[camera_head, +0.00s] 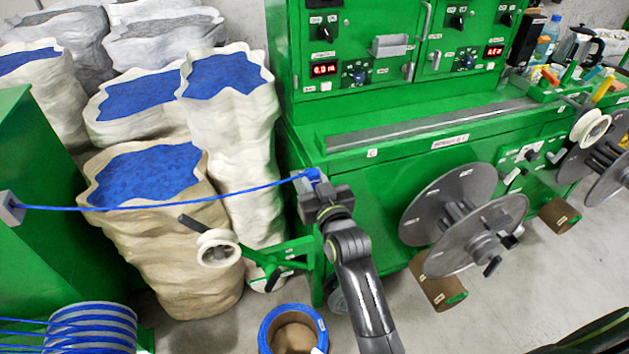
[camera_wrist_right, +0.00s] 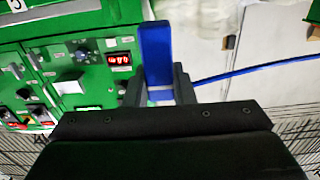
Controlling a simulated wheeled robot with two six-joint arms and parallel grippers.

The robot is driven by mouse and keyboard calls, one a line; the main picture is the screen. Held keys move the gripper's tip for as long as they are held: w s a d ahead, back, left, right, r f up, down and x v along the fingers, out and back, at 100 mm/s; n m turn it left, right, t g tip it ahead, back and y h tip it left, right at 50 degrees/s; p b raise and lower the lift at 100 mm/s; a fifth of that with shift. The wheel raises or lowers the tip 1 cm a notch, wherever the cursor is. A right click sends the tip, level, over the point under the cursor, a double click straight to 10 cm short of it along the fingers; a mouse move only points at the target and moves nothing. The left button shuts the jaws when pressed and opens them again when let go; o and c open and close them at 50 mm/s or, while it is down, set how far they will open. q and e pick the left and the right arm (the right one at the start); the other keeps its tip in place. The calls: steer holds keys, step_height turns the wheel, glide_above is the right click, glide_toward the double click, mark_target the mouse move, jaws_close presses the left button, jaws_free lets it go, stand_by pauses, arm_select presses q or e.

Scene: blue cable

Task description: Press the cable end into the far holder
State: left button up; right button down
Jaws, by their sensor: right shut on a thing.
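The blue cable (camera_head: 150,207) runs slightly slack from a grey fitting (camera_head: 12,207) on the left green machine to my right gripper (camera_head: 318,188). My right gripper is shut on the cable end, beside the left corner of the big green machine. In the right wrist view an upright blue block (camera_wrist_right: 156,55) stands between the two dark fingers (camera_wrist_right: 159,88), and the cable (camera_wrist_right: 250,70) leads off to the right. The far holder cannot be made out; my gripper may cover it.
The green machine (camera_head: 400,130) has dials, red displays and a grey ledge. Grey reels (camera_head: 450,205) hang on its front. A green arm with a white roller (camera_head: 217,248) sits below the cable. Sacks of blue material (camera_head: 150,250) stand left; a blue coil (camera_head: 270,318) is below.

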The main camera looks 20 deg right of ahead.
steer(key=shift+f+b, duration=0.8)
steer(key=shift+f, duration=0.7)
steer(key=shift+p, duration=0.5)
steer(key=shift+f+b, duration=1.4)
steer(key=shift+f, duration=0.75)
stand_by(1.3)
steer(key=c, duration=1.1)
jaws_free()
steer(key=shift+c, duration=0.2)
steer(key=shift+s, duration=0.15)
